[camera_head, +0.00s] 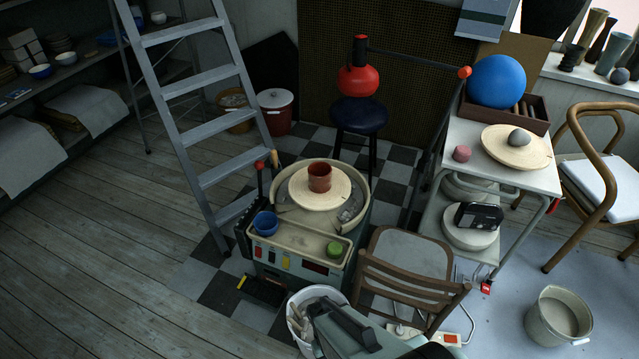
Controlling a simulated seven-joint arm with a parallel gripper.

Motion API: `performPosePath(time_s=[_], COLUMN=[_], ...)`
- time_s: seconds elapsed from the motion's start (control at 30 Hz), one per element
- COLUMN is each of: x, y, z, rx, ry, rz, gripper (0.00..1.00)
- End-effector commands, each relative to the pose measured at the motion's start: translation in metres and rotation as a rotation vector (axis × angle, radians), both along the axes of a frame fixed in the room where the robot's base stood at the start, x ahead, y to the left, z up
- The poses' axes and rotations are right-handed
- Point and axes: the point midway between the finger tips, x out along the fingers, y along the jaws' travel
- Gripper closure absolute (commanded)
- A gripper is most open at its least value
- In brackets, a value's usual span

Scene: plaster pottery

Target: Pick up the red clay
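A small dull red lump (461,153), which looks like the red clay, sits on the white table (490,175) on the right. It is just left of a round pale board (535,154) and apart from it. A grey lump (519,137) rests on that board. A grey-green part, likely my own arm, shows at the bottom edge, well below and left of the table. I see no gripper fingers in this view, and nothing of mine is near the red lump.
A blue ball (497,81) and a dark box (533,113) are at the table's back. A wooden chair (409,268) stands in front. A pottery wheel (284,240) with a red-brown cup (320,177) is left. A ladder (205,130) and armchair (600,180) flank the area.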

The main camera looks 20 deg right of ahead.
Motion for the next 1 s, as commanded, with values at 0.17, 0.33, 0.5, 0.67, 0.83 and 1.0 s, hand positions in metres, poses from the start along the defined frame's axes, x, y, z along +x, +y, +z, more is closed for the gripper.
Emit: performPosePath(time_s=[0.17, 0.33, 0.5, 0.67, 0.83, 1.0], x=[0.0, 0.0, 0.0, 0.0, 0.0, 0.0], y=[0.0, 0.0, 0.0, 0.0, 0.0, -0.0005], z=[0.0, 0.0, 0.0, 0.0, 0.0, 0.0], rx=[0.0, 0.0, 0.0, 0.0, 0.0, 0.0], ry=[0.0, 0.0, 0.0, 0.0, 0.0, 0.0], rz=[0.0, 0.0, 0.0, 0.0, 0.0, -0.002], gripper=[1.0, 1.0, 0.84, 0.68, 0.6, 0.6])
